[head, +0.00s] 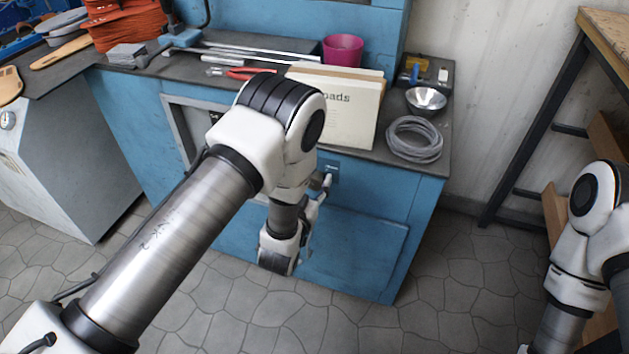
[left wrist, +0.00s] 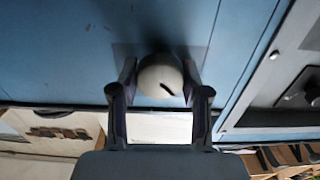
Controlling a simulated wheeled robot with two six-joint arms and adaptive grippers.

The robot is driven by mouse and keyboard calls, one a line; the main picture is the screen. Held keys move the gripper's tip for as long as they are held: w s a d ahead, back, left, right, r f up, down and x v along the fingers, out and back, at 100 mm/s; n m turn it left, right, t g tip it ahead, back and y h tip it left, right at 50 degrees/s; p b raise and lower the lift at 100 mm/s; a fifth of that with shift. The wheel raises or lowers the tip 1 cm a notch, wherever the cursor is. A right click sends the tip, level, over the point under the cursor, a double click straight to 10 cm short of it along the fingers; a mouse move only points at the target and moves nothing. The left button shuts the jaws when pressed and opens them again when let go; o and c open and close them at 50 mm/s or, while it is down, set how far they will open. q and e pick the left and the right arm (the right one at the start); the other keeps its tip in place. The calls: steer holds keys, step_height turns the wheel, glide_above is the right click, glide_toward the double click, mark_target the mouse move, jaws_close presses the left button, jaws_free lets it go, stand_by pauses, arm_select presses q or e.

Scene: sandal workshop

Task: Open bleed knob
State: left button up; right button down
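The bleed knob, a round pale-grey knob with a dark slot (left wrist: 161,80), stands out from the blue cabinet front in the left wrist view. My left gripper (left wrist: 160,75) has one finger on each side of it, with the fingertips very close to its sides. I cannot tell whether they press on it. In the head view my left gripper (head: 322,183) is at the cabinet front below the worktop, partly hidden by my own arm. The knob cannot be made out there. My right arm shows at the right edge, but its gripper is out of view.
The blue workbench's dark top (head: 395,165) carries a cardboard box (head: 345,110), a coiled grey hose (head: 414,139), a metal bowl (head: 426,100), a magenta cup (head: 343,50) and red-handled pliers (head: 247,73). A wooden-topped rack (head: 545,130) stands at the right. The tiled floor in front is clear.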

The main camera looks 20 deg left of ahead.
arm_select(q)
steer(key=shift+m, duration=0.5)
steer(key=m, duration=0.3)
steer(key=shift+d+m, duration=0.1)
steer(key=shift+m, duration=0.3)
steer(key=m+b, duration=0.1)
steer(key=m, duration=0.3)
steer(key=shift+d+f, duration=0.1)
steer(key=m+b, duration=0.1)
steer(key=m, duration=0.4)
steer(key=shift+f, duration=0.1)
steer(key=m+b, duration=0.1)
steer(key=m, duration=0.3)
steer(key=o, duration=1.1)
steer(key=shift+d, duration=0.1)
